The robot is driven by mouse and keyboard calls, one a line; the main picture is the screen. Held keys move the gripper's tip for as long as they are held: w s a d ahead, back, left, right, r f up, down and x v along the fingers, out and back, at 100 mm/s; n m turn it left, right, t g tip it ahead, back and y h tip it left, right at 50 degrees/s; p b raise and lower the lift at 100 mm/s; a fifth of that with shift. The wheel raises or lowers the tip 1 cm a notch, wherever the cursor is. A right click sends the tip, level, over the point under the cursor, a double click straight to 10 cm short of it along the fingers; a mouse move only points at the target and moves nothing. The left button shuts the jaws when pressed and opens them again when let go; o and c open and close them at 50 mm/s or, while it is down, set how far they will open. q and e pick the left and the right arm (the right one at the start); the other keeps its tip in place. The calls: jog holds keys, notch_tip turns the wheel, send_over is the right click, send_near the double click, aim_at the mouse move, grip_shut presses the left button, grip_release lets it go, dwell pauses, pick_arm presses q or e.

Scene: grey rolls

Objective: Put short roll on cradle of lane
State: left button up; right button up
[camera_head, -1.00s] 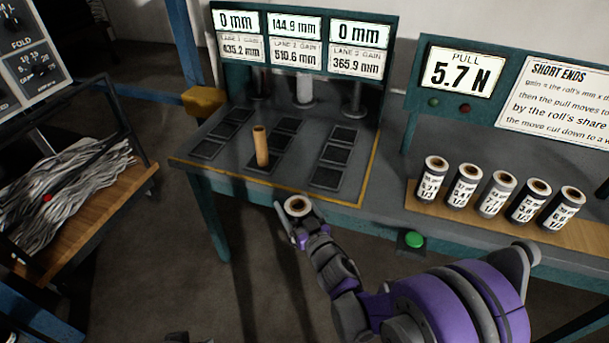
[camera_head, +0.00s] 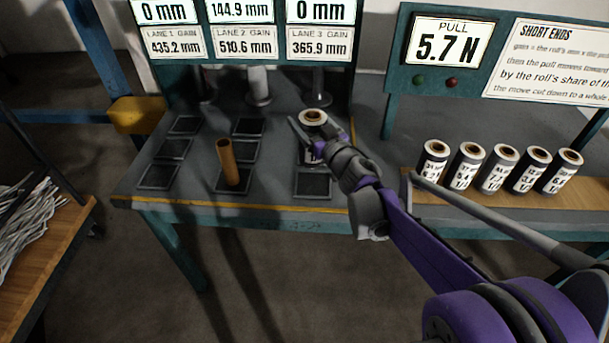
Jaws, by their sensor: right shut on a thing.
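My right gripper (camera_head: 308,138) is shut on a short grey roll (camera_head: 313,118) with a tan core. It holds the roll upright over the lane 3 column of pads; the front lane 3 pad (camera_head: 313,186) shows below it. The gripper and roll hide the pads behind, and I cannot tell whether the roll touches one. Behind the lanes stand metal posts with round bases, at lane 1 (camera_head: 204,88), lane 2 and lane 3 (camera_head: 320,92). The lane 2 post carries a pale roll (camera_head: 258,80). My left gripper is not in view.
A bare tan tube (camera_head: 227,160) stands on the front lane 2 pad. Several labelled rolls (camera_head: 467,166) stand on a wooden board at the right. The display panel (camera_head: 250,45) rises behind the lanes. Lane 1 pads (camera_head: 173,149) are clear.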

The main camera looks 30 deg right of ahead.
notch_tip(320, 180, down, 9)
jog(key=b, duration=0.2)
jog(key=shift+s+d+f, duration=0.15)
jog(key=shift+d+f, duration=0.05)
jog(key=shift+d, duration=0.05)
jog(key=shift+f, duration=0.15)
jog(key=o, duration=1.3)
